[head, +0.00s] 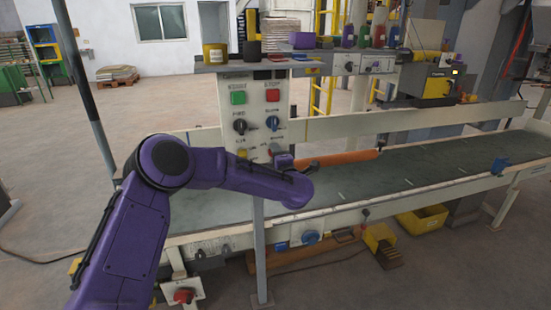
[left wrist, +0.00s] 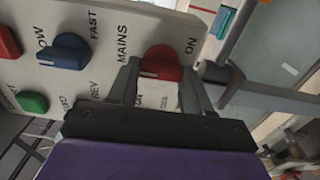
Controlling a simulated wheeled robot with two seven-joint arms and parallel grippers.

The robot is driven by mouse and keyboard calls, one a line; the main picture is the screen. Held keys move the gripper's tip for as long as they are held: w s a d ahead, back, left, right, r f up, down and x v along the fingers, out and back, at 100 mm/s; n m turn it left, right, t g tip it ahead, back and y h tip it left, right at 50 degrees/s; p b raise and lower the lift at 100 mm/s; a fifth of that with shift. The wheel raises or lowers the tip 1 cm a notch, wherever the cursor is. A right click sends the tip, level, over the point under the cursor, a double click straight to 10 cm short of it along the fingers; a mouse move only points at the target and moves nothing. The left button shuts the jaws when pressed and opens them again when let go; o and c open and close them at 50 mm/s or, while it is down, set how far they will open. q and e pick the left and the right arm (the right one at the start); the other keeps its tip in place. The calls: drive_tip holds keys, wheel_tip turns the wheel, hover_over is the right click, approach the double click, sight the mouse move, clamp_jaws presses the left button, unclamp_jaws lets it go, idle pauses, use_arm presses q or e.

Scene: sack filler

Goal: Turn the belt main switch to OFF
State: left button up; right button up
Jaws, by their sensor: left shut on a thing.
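The belt main switch is a red knob (left wrist: 160,62) on the beige control panel (left wrist: 110,22), beside the word MAINS in the left wrist view. ON is printed to its right; a partly covered label lies below it. My left gripper (left wrist: 159,80) is shut on the red knob, one finger on each side. A pale mark shows on the knob's near face; its exact setting is unclear. In the head view my left arm reaches to the panel's lower part, with the gripper (head: 283,162) at the switch, which is largely hidden. My right gripper is not in view.
Nearby on the panel are a blue knob (left wrist: 65,50), a green button (left wrist: 32,102) and a red button (head: 272,95). The conveyor belt (head: 400,173) runs behind the post. A shelf (head: 225,67) with pots stands above. Open floor lies to the left.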

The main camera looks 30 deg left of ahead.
use_arm(q)
drive_tip(key=o, duration=1.1)
drive_tip(key=shift+c, duration=0.2)
drive_tip(key=b+v, duration=0.1)
drive_tip(key=v, duration=0.9)
drive_tip(key=shift+s+d, duration=0.2)
drive_tip(key=shift+s, duration=0.05)
